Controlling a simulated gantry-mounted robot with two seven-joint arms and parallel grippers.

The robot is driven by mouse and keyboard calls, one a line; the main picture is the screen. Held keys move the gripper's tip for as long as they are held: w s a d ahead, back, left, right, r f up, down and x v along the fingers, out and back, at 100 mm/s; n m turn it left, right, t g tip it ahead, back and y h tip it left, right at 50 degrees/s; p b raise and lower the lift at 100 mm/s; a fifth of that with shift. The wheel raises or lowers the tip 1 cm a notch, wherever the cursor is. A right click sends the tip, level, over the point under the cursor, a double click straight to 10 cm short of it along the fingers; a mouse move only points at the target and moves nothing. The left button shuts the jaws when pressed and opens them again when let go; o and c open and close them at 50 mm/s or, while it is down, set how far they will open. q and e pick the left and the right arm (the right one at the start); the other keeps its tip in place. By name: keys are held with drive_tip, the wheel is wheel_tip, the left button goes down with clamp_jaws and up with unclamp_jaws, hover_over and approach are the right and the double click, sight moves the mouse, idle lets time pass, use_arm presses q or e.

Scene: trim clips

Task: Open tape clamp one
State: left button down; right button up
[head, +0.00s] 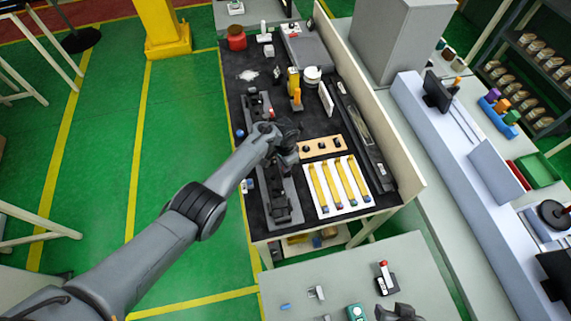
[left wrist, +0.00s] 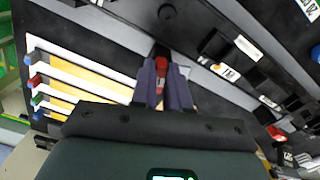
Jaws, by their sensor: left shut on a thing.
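My left gripper (head: 287,138) reaches over the dark workbench at the dark fixture. In the left wrist view its two fingers (left wrist: 162,88) are closed on a small red-tipped part (left wrist: 160,72), which looks like a clamp lever. The fingers hide most of this part, and I cannot read which clamp number it bears. The grey fixture rail (left wrist: 205,22) runs behind the fingers, with black clamp blocks (left wrist: 217,43) and white labels on it. In the head view, dark clamp parts (head: 280,205) sit on the fixture's near stretch.
A white sheet (head: 313,205) with yellow strips lies right of the fixture. A wooden block with black knobs (head: 320,147) is behind it. A yellow-orange tool (head: 295,88), a white roll (head: 312,75) and a red container (head: 236,38) stand farther back. A raised panel borders the bench's right side.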

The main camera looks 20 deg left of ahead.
use_arm(q)
drive_tip(key=shift+m, duration=0.5)
drive_tip(key=c, duration=1.1)
unclamp_jaws()
drive_tip(key=shift+r, duration=0.45)
drive_tip(key=shift+r+p, duration=1.7)
drive_tip(key=shift+r, duration=3.25)
drive_tip(key=shift+s+f, duration=0.1)
